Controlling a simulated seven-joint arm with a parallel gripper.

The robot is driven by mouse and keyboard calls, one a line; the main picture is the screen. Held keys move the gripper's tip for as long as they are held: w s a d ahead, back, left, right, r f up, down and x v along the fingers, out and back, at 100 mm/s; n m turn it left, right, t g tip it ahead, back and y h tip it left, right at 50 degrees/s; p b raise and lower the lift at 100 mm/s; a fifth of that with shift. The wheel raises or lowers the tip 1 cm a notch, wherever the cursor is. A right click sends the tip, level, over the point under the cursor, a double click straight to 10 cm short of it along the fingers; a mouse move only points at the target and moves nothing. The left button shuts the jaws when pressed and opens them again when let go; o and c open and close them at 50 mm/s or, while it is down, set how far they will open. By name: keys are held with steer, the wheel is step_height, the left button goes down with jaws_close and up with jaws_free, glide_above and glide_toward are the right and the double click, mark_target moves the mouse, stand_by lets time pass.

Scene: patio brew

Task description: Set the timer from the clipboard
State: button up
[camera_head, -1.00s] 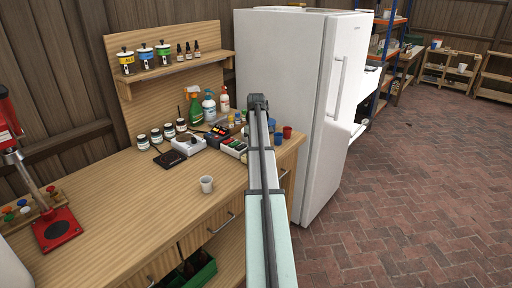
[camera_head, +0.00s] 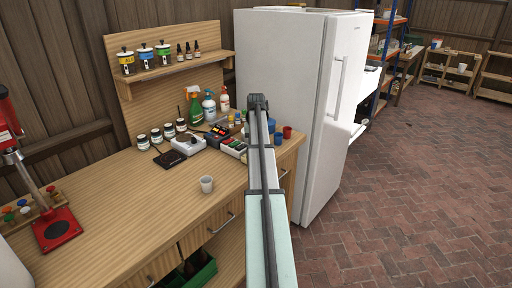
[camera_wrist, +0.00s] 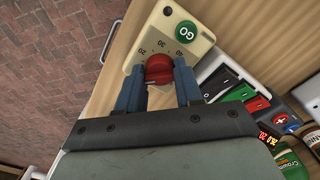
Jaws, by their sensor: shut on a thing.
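The timer (camera_wrist: 205,45) is a cream box in the wrist view, with a green GO button (camera_wrist: 186,31) and a dial marked with numbers such as 20 and 30. Its red knob (camera_wrist: 158,70) sits between the two blue fingers of my gripper (camera_wrist: 159,66), which is shut on it. The knob's pointer and exact setting are partly hidden by the fingers. In the head view my arm hides the gripper and the timer. I cannot make out a clipboard in either view.
Beside the timer is a device with red, black and green switches (camera_wrist: 240,92). Bottles (camera_wrist: 291,163) stand close at the lower right.

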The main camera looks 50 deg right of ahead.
steer(key=shift+m, duration=0.4)
steer(key=o, duration=0.8)
steer(key=shift+c, duration=0.2)
step_height(320, 180, up, 14)
steer(key=shift+f, duration=0.1)
stand_by(0.6)
